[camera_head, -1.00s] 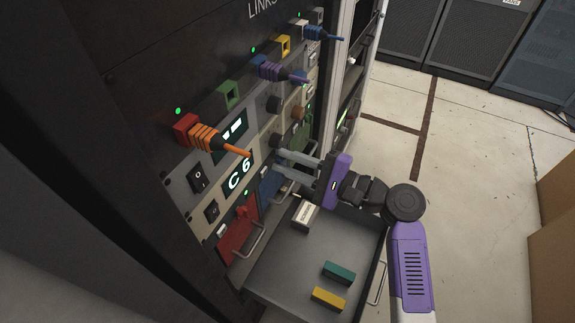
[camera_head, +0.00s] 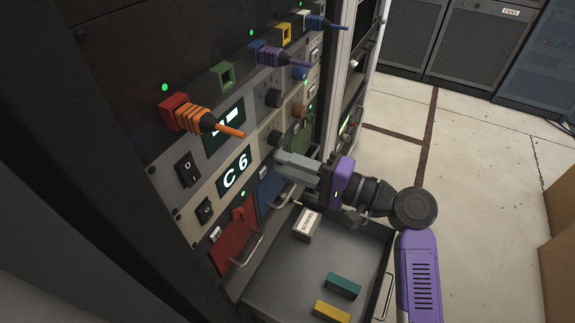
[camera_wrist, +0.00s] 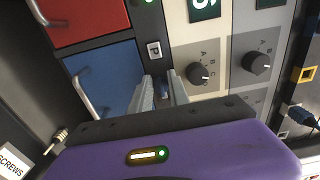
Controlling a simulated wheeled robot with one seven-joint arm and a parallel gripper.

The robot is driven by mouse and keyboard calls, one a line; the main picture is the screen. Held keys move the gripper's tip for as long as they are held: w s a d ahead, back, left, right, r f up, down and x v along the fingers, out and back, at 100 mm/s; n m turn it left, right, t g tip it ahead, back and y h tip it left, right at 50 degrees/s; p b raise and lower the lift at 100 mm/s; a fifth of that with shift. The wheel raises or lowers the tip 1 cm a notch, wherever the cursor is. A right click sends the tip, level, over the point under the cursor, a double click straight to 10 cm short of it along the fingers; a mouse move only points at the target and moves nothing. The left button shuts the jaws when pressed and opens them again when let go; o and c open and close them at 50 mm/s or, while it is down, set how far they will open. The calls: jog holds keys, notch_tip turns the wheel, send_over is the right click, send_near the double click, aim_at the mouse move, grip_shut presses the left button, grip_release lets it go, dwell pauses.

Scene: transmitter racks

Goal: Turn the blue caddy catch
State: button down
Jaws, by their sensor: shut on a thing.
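The blue caddy (camera_head: 269,188) sits in the rack beside the red caddy, and shows in the wrist view (camera_wrist: 102,78) with its silver handle. My gripper (camera_head: 279,160) is at the blue caddy's upper edge, just below a dark knob. In the wrist view, its two grey fingers (camera_wrist: 161,80) are close together beside the blue caddy's edge. They are shut on the blue caddy catch, which the fingers mostly hide; its angle cannot be told. A small pale plate (camera_wrist: 154,50) shows next to the fingers.
The red caddy (camera_head: 233,240) is beside the blue one. Dark knobs (camera_head: 275,138) are just above my fingers. An open drawer (camera_head: 268,285) lies below, holding a screws box (camera_head: 303,226), a green block (camera_head: 343,285) and a yellow block (camera_head: 332,311). An orange plug (camera_head: 195,115) sticks out at upper left.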

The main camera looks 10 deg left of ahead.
jog(key=shift+f, duration=0.1)
jog(key=c, duration=1.3)
grip_release()
jog(key=shift+o, duration=0.2)
jog(key=shift+d, duration=0.1)
jog(key=v, duration=0.7)
jog(key=shift+s+d+p, duration=0.2)
jog(key=shift+d+p, duration=0.1)
jog(key=shift+p, duration=0.15)
